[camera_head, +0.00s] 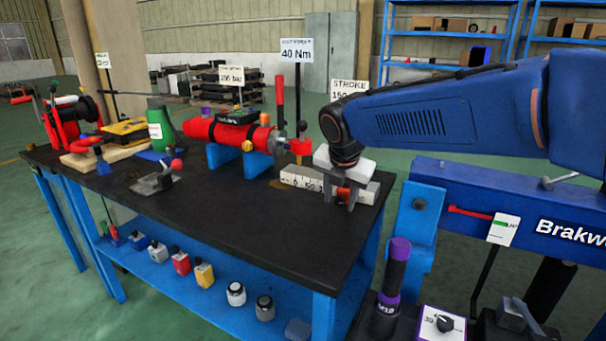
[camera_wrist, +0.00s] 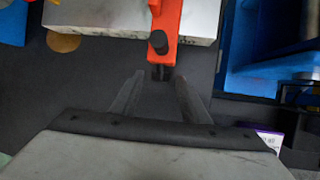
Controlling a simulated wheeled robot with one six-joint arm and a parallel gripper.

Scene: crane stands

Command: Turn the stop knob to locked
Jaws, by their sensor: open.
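In the wrist view, a small round black knob (camera_wrist: 158,42) sits on an orange-red bar (camera_wrist: 165,20). The bar lies across the edge of a white block (camera_wrist: 110,18), which shows in the head view as a pale, marked block (camera_head: 300,178) on the black bench. I take this black knob for the stop knob. I cannot read its setting. My gripper (camera_wrist: 159,80) is open and empty, its fingers pointing at the knob, with a small dark part near the tips.
A red cylinder (camera_head: 228,134) lies on blue supports to the left on the bench (camera_head: 230,215). A "STROKE" sign (camera_head: 347,88) stands behind my gripper. A blue "Brakw" beam (camera_head: 520,215) and a black selector on a white plate (camera_head: 440,323) are at right.

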